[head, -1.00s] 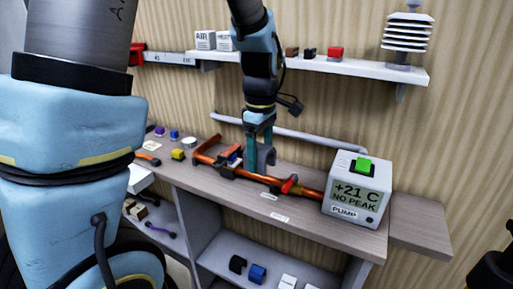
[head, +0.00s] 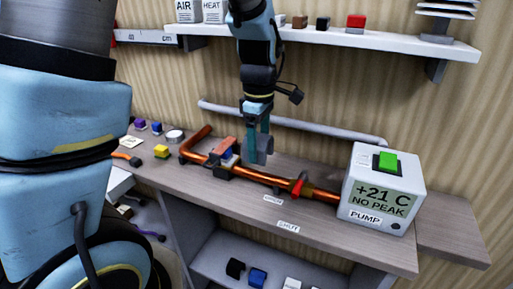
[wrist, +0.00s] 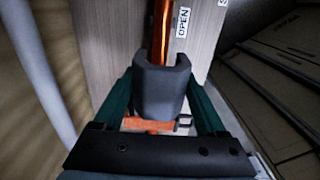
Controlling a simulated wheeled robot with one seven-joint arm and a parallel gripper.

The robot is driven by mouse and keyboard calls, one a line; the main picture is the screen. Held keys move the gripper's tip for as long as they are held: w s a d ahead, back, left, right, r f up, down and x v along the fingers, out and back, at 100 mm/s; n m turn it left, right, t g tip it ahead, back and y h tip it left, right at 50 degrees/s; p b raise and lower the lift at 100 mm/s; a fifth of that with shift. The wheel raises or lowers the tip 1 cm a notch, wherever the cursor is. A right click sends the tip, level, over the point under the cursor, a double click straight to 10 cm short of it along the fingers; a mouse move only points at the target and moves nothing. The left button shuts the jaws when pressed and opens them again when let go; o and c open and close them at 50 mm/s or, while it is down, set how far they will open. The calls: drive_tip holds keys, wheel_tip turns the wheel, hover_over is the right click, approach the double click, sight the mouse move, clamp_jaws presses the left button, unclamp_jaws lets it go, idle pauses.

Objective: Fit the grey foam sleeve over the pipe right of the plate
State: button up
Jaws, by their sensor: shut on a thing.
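The grey foam sleeve (head: 262,151) is held between the fingers of my gripper (head: 256,158). In the wrist view the sleeve (wrist: 162,92) sits between both green fingers (wrist: 161,108), its notched end in line with the pipe. The copper pipe (head: 258,177) runs along the bench, and its upper stretch shows in the wrist view (wrist: 162,30). In the head view the sleeve appears above the pipe, with a gap below it. The orange-brown plate (head: 223,144) is just left of the sleeve; part of it shows below the sleeve in the wrist view (wrist: 148,125).
A red valve handle (head: 298,186) and the white pump box (head: 381,190) stand to the right along the pipe. A grey pipe (head: 300,125) runs along the wall behind. A shelf (head: 400,45) hangs above. The bench front (head: 330,235) is mostly clear, with small labels.

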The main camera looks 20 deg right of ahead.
sight(259, 172)
drive_tip(key=shift+f+b, duration=2.35)
drive_tip(key=shift+f, duration=0.15)
drive_tip(key=shift+f+b, duration=0.65)
drive_tip(key=shift+f, duration=0.95)
drive_tip(key=shift+p, duration=0.65)
drive_tip(key=shift+f+b, duration=0.3)
drive_tip(key=shift+f, duration=0.25)
drive_tip(key=o, duration=1.2)
drive_tip(key=shift+o, duration=0.2)
